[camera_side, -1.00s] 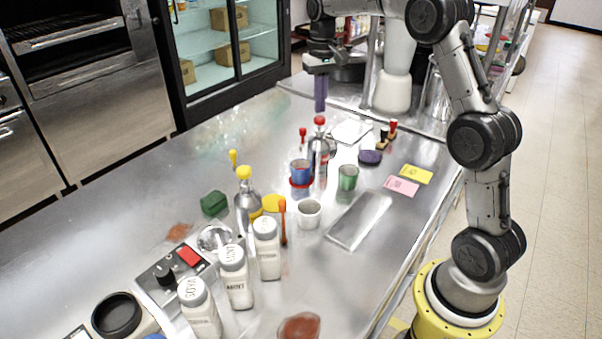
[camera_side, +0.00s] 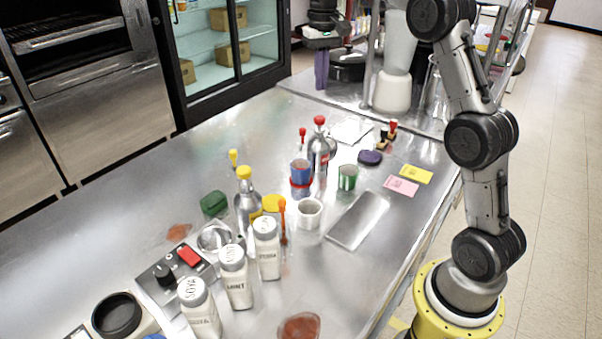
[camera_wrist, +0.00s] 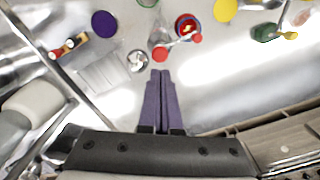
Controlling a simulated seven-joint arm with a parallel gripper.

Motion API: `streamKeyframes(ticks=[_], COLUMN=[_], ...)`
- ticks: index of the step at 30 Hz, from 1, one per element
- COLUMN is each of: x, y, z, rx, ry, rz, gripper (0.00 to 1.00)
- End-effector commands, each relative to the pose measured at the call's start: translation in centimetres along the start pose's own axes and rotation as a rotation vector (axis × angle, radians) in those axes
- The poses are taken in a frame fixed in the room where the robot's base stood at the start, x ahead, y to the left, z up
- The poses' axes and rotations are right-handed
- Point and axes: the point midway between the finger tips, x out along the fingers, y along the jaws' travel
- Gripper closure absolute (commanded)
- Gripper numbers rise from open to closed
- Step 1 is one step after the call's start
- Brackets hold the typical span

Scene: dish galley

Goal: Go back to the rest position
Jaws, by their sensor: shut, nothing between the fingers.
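My gripper (camera_side: 321,72) hangs above the far end of the steel counter (camera_side: 130,190), pointing down, with its purple fingers together and empty. In the wrist view the two purple fingers (camera_wrist: 161,98) lie side by side with nothing held between them. The fingers are clear of the objects on the counter. Part of my arm is cut off by the top edge of the side view.
Red-topped bottles (camera_side: 320,140), a blue cup (camera_side: 301,171), a green cup (camera_side: 347,177) and a yellow-topped bottle (camera_side: 247,205) stand mid-counter. White shakers (camera_side: 235,282) stand nearer. A blender (camera_side: 393,90) stands right of my gripper. The counter's left part is clear.

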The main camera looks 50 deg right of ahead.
Motion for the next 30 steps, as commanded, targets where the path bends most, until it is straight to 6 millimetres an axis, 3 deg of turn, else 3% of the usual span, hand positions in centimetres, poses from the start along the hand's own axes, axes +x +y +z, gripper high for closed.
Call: streamKeyframes(ticks=[5,10,15,20,26,30], x=[-0.1,-4.5,-8.8,-10.4,-9.4,-6.8], y=[-0.3,-2.0,-3.6,-4.1,-3.6,-2.6], z=[0.1,2.1,8.7,15.2,23.0,28.0], rx=[-0.007,-0.050,-0.122,-0.199,-0.301,-0.371], ry=[0.003,0.085,0.158,0.230,0.320,0.381], rz=[0.000,-0.016,-0.034,-0.057,-0.087,-0.109], gripper=[1.00,1.00,1.00,1.00,1.00,1.00])
